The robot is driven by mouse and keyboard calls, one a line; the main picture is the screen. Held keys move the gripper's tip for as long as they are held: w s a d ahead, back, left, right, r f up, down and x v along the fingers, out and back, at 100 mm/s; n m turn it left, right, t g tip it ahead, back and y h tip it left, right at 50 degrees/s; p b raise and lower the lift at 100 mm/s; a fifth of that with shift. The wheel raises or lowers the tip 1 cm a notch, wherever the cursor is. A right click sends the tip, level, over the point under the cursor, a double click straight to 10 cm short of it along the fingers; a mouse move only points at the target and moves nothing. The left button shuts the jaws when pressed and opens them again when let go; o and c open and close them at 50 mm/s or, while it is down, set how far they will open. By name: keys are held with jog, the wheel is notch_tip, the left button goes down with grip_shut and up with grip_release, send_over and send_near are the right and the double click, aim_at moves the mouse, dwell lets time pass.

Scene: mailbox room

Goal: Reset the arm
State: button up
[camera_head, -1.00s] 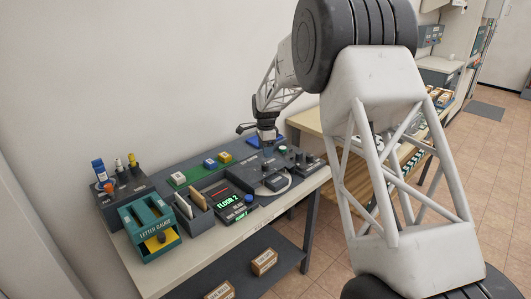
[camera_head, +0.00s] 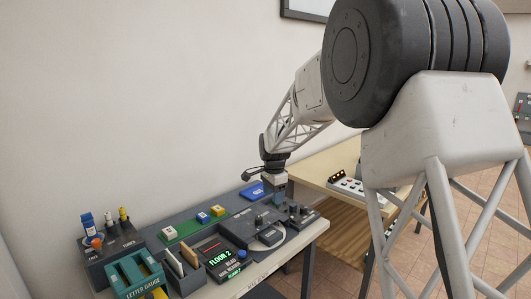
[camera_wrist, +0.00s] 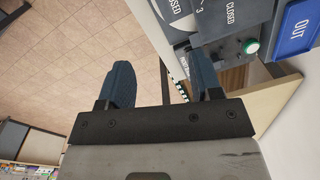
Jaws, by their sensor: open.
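My gripper shows in the wrist view (camera_wrist: 160,85) with its two blue-grey fingers spread apart and nothing between them. Below and past the fingers are floor tiles and a desk edge. In the head view my arm reaches over the far right part of the grey desk console (camera_head: 190,240), and the gripper end (camera_head: 272,178) is above it, near a blue tray (camera_head: 252,191). The fingertips are too small to make out there. In the wrist view, a blue OUT panel (camera_wrist: 298,28) and dark CLOSED signs (camera_wrist: 228,20) lie to the upper right of the fingers.
On the desk stand a teal letter gauge (camera_head: 135,277), a FLOOR 2 display (camera_head: 221,257), a green strip with small blocks (camera_head: 190,228) and a holder with bottles (camera_head: 108,250). A wooden table (camera_head: 335,165) with a button panel (camera_head: 352,188) stands behind. The wall is at the back.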

jog(key=s+d+r+n, duration=0.2)
jog(key=s+d+r, duration=0.15)
jog(key=s, duration=0.45)
jog(key=s+d+r+n+t, duration=0.1)
jog(key=s+d+r+n, duration=0.2)
jog(key=s, duration=0.6)
jog(key=s+d+r+n, duration=0.1)
jog(key=s+d+r, duration=0.3)
jog(key=s, duration=0.4)
jog(key=s+d+f+n, duration=0.1)
jog(key=s+d+n, duration=0.1)
jog(key=s, duration=1.2)
jog(key=s+d+f+n+t, duration=0.1)
jog(key=s+d+f+n, duration=0.1)
jog(key=s, duration=1.2)
jog(key=shift+d+f+n, duration=0.2)
jog(key=shift+d+n, duration=0.45)
jog(key=shift+n, duration=0.25)
